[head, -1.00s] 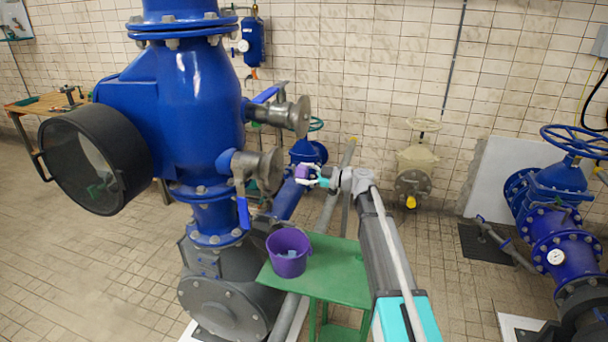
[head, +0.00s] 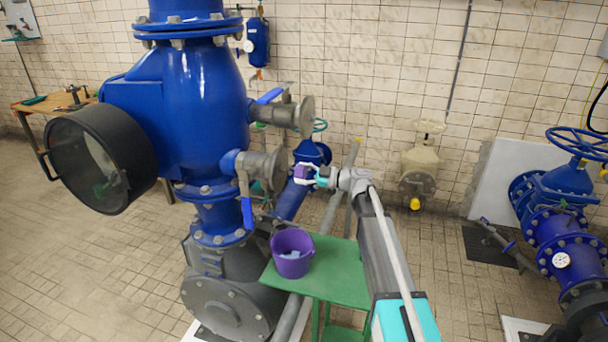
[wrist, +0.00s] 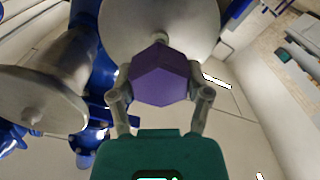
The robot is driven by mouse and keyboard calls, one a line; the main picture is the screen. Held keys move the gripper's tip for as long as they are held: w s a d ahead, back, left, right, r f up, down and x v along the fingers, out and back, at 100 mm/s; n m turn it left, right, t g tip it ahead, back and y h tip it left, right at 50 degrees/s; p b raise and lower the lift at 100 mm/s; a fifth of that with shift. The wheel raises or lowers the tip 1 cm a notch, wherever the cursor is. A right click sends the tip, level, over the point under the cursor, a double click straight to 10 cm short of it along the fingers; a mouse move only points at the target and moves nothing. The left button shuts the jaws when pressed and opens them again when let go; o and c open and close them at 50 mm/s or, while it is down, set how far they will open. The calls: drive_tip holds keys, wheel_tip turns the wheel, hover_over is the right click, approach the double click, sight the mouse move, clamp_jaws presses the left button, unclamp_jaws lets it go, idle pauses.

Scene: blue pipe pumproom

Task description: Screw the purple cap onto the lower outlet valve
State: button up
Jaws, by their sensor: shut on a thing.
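The purple cap (head: 302,173) is a small faceted piece held in my gripper (head: 310,174). In the wrist view the cap (wrist: 160,76) sits between both fingertips of my gripper (wrist: 160,92), which is shut on it. The lower outlet valve (head: 262,167) is a grey metal fitting with a round flange and a blue lever hanging down. The cap is just right of this flange, at about its height, apparently apart from it. In the wrist view a round flange (wrist: 185,22) with a small centre stub lies behind the cap; the cap hides part of it.
The upper outlet valve (head: 295,116) sticks out close above. A second flange (wrist: 40,100) shows at left in the wrist view. A purple bucket (head: 291,252) stands on a green table (head: 340,275) below. Blue pipework (head: 194,95) fills the left.

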drive_tip(key=shift+x, duration=2.3)
idle(1.0)
drive_tip(key=shift+d+m, duration=0.1)
drive_tip(key=shift+m, duration=0.2)
drive_tip(key=m, duration=1.4)
drive_tip(key=shift+m, duration=0.3)
